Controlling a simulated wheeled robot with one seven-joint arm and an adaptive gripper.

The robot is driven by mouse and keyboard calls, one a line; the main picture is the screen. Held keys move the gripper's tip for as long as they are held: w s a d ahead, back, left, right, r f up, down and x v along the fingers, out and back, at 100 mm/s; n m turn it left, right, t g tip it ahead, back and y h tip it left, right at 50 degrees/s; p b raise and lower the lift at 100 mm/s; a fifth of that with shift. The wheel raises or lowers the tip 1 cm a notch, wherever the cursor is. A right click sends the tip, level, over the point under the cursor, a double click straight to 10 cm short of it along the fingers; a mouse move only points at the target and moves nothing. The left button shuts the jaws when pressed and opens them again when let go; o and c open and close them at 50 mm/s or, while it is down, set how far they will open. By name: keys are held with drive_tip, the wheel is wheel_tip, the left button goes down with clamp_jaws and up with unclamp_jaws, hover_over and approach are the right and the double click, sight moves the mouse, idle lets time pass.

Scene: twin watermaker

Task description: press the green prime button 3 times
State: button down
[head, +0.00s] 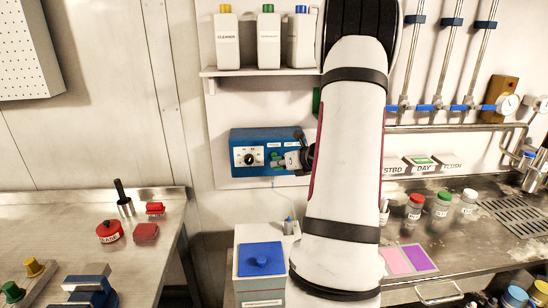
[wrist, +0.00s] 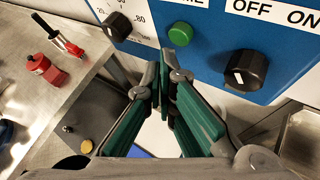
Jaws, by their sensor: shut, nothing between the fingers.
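The green prime button (wrist: 180,33) is a round green knob on the blue control panel (wrist: 215,55), below a white label that is partly cut off. In the head view the same blue panel (head: 240,138) is on the wall, and a bit of green (head: 273,156) shows just left of my gripper (head: 284,161). In the wrist view my gripper (wrist: 170,72) is shut and empty, its tips just below the button in the picture. I cannot tell whether the tips touch it. My arm hides the panel's right side in the head view.
A black dial (wrist: 117,25) is left of the button, and a black OFF/ON knob (wrist: 245,69) is to its right. A shelf (head: 262,72) with bottles is above the panel. A small cabinet with a blue top (head: 247,268) stands below. A metal bench (head: 60,225) is at left.

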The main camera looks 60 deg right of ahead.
drive_tip(key=shift+s+a, duration=0.8)
drive_tip(key=shift+a, duration=0.2)
drive_tip(key=shift+s+a, duration=0.75)
drive_tip(key=shift+a, duration=0.2)
idle(1.0)
